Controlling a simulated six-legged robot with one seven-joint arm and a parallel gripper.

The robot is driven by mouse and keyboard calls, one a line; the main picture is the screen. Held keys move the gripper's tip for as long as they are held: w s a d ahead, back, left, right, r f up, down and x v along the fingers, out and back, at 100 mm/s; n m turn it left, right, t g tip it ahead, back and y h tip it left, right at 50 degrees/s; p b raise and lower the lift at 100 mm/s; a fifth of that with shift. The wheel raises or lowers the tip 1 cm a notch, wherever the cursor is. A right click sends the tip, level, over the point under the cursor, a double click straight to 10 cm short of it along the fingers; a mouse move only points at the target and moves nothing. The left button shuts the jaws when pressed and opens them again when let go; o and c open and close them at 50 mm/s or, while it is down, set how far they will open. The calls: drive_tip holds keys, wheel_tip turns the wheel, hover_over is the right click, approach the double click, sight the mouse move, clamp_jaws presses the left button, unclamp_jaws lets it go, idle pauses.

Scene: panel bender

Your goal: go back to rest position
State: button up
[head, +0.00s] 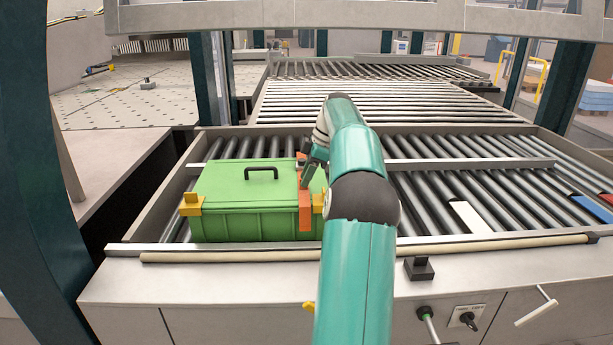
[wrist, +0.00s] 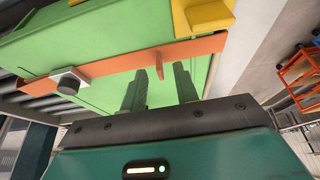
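A green box (head: 245,205) with a black handle (head: 262,170) on its lid and yellow latches (head: 191,204) sits on the rollers at the front left. An orange band (head: 305,205) runs over its right part. My arm reaches forward, and my gripper (head: 311,170) is beside the box's right end, close to the band. In the wrist view my gripper (wrist: 161,72) has its two fingers apart, with a small orange tab (wrist: 160,66) of the band showing between them. Contact with the tab cannot be told. The green box (wrist: 110,95) fills much of that view.
The box rests on a roller conveyor (head: 450,195) with a raised metal front edge (head: 480,243). A white strip (head: 467,216) and a blue strip (head: 592,209) lie to the right. A teal post (head: 40,170) stands at left. An overhead beam (head: 330,14) crosses the top.

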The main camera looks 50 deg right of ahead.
drive_tip(key=v, duration=0.7)
idle(0.3)
